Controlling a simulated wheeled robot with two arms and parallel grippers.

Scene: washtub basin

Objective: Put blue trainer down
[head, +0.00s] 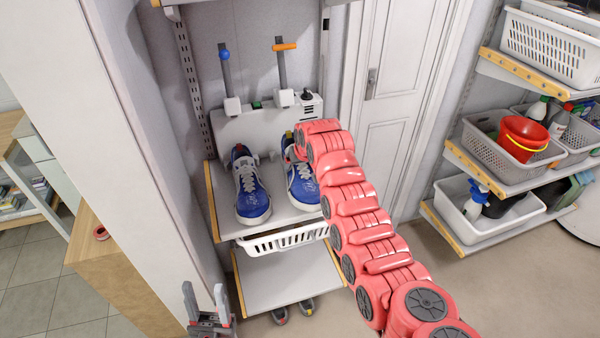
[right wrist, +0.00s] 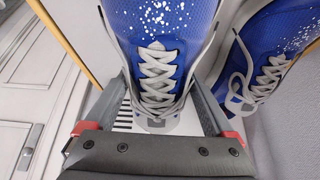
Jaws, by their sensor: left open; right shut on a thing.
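Two blue trainers with white laces are side by side at the upper shelf (head: 228,222). The left trainer (head: 250,197) stands on the shelf with its toe toward me. The right trainer (head: 304,190) is partly hidden by my right arm. My right gripper (right wrist: 160,105) is shut on this trainer (right wrist: 158,18), one finger on each side of its laced part; in the head view my arm hides the gripper. I cannot tell whether its sole touches the shelf. The other trainer (right wrist: 262,62) is beside it in the right wrist view. My left gripper (head: 206,302) is open and empty at the bottom left.
Two upright posts, one blue-tipped (head: 225,62), one orange-topped (head: 284,60), stand behind the trainers. A white basket (head: 284,240) hangs under the shelf, above a bare lower shelf (head: 285,278). Dark shoes (head: 280,316) are on the floor. Shelves with baskets (head: 490,150) stand at right.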

